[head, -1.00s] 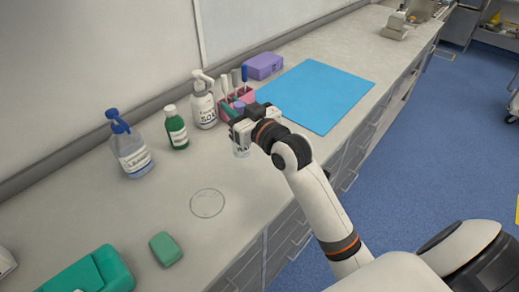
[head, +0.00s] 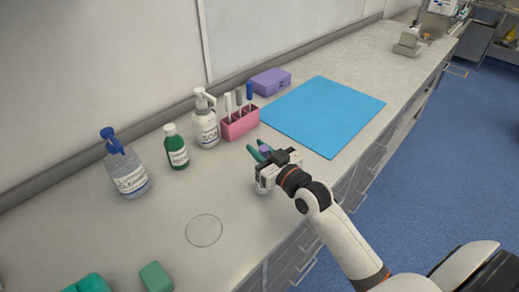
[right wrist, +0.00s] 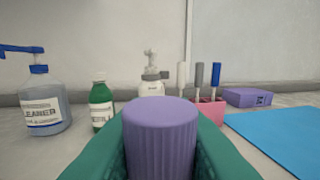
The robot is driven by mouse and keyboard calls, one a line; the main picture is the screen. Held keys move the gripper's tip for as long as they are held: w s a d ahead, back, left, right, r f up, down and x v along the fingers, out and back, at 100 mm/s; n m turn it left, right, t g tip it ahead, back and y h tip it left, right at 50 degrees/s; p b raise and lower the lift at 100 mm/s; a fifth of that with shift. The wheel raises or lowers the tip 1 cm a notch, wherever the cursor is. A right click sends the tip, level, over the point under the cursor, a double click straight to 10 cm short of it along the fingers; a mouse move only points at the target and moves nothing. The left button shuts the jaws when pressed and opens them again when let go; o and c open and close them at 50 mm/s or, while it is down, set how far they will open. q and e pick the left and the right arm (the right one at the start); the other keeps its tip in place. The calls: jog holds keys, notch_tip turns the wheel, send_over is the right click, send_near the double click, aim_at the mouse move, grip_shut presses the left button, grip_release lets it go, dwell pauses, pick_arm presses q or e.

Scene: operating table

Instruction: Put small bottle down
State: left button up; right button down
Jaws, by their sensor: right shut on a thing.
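The small bottle has a ribbed purple cap, seen large in the right wrist view (right wrist: 160,135) and small in the head view (head: 265,149). My right gripper (head: 259,154) is shut on it, with a green finger on each side of the cap. The bottle's body is mostly hidden behind the gripper; a pale part shows below it. It looks upright over the near part of the counter (head: 150,235). I cannot tell whether its base touches the counter. My left gripper is out of view.
A thin circle outline (head: 204,230) lies on clear counter to the left. Behind stand a blue-topped cleaner bottle (head: 127,170), a green bottle (head: 176,150), a white pump bottle (head: 206,125) and a pink holder (head: 239,122) with sticks. A blue mat (head: 325,115) lies right.

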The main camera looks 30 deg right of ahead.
jog(key=shift+f, duration=0.15)
jog(key=c, duration=1.2)
grip_release()
jog(key=shift+c, duration=0.2)
jog(key=shift+r, duration=0.25)
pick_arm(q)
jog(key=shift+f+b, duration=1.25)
pick_arm(e)
jog(key=s+d, duration=0.2)
jog(key=s, duration=1)
jog(key=shift+w+f, duration=0.1)
